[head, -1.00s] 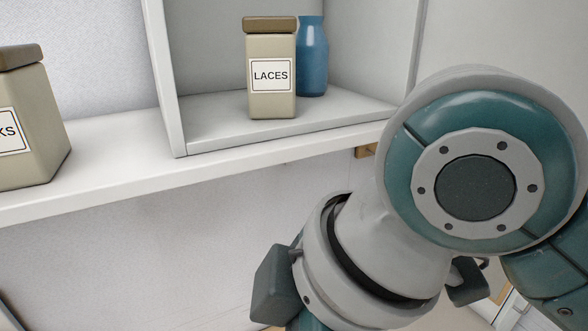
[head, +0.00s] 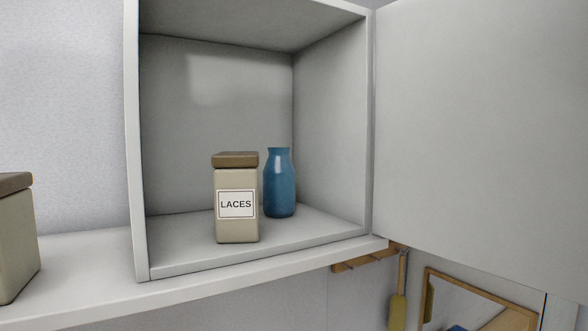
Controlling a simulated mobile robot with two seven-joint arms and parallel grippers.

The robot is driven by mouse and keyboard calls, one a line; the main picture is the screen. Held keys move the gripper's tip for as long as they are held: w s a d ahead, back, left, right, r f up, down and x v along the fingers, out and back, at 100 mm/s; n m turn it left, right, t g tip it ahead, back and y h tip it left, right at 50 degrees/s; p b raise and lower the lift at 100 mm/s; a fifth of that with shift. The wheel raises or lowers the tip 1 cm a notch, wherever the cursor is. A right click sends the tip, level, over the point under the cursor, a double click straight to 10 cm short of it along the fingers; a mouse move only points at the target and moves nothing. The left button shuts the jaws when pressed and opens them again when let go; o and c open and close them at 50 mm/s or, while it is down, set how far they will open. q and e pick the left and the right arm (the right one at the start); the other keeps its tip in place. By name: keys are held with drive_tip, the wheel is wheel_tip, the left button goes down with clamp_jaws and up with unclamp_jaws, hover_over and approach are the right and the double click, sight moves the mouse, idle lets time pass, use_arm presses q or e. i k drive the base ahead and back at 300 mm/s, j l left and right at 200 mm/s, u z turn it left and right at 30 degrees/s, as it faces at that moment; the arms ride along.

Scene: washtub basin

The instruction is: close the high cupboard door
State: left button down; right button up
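The high cupboard (head: 135,150) is a light grey box on a white shelf, and its front is open. Its door (head: 480,130) is hinged on the right side of the box and stands swung wide open to the right. Inside the cupboard are a beige canister labelled LACES (head: 236,215) with a brown lid and a blue bottle (head: 280,185) behind it to the right. Neither of my grippers nor my arms shows in the head view now. The door's far edge is outside the picture.
Another beige canister (head: 15,240) stands on the white shelf (head: 90,265) at the left edge. Below the shelf at the right are a wooden peg rail (head: 362,262), a hanging brush (head: 399,300) and a wood-framed mirror (head: 470,305).

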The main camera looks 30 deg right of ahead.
sight(480, 138)
drive_tip(key=k+l+u, duration=0.1)
drive_tip(key=k+l, duration=0.25)
drive_tip(key=l, duration=0.15)
drive_tip(key=k+l, duration=0.45)
drive_tip(key=l, duration=0.3)
drive_tip(key=k+l+u, duration=0.1)
drive_tip(key=l, duration=0.25)
drive_tip(key=k+l, duration=0.1)
drive_tip(key=l, duration=0.3)
drive_tip(key=k+l+u, duration=0.1)
drive_tip(key=l, duration=0.25)
drive_tip(key=k+l, duration=0.1)
drive_tip(key=l, duration=0.25)
